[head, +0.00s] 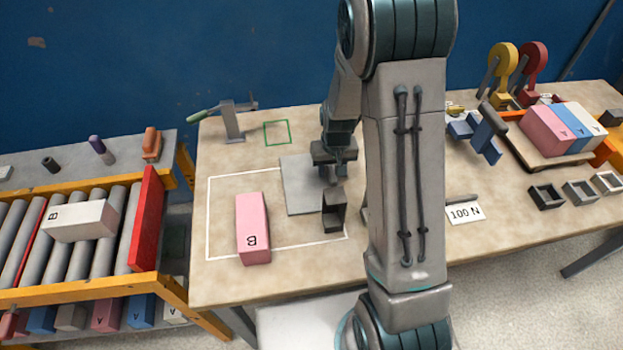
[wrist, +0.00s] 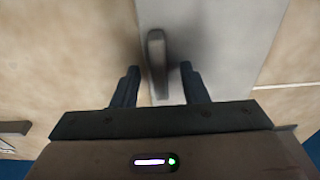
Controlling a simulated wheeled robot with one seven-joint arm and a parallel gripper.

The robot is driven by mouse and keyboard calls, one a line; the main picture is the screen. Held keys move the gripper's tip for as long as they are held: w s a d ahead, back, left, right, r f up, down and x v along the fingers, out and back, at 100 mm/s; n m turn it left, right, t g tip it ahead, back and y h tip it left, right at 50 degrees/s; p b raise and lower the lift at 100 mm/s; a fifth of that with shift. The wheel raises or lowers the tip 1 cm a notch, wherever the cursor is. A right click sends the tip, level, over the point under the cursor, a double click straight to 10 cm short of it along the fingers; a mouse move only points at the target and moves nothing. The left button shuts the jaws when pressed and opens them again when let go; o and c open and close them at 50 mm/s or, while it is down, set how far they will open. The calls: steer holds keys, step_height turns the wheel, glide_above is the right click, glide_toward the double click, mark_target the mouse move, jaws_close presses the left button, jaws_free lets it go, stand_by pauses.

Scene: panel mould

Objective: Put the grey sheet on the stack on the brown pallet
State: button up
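The grey sheet (head: 300,188) lies flat on the table inside a white outline; in the wrist view it is a pale grey panel (wrist: 225,45). A grey upright handle or bar (wrist: 157,50) shows at the sheet's edge in the wrist view. My gripper (head: 340,172) points down over the sheet's right part. In the wrist view my gripper (wrist: 160,90) has its two fingers apart, with a gap on both sides of the bar. A brown pallet (head: 520,150) at the right of the table bears pink, blue and white pieces lying side by side (head: 562,128). My arm hides part of the table.
A blue clamp-like thing (head: 478,135), small open boxes (head: 580,192) and a "100 N" card (head: 466,213) are at the right. A roller rack (head: 80,235) stands left.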

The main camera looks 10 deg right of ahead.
jaws_close()
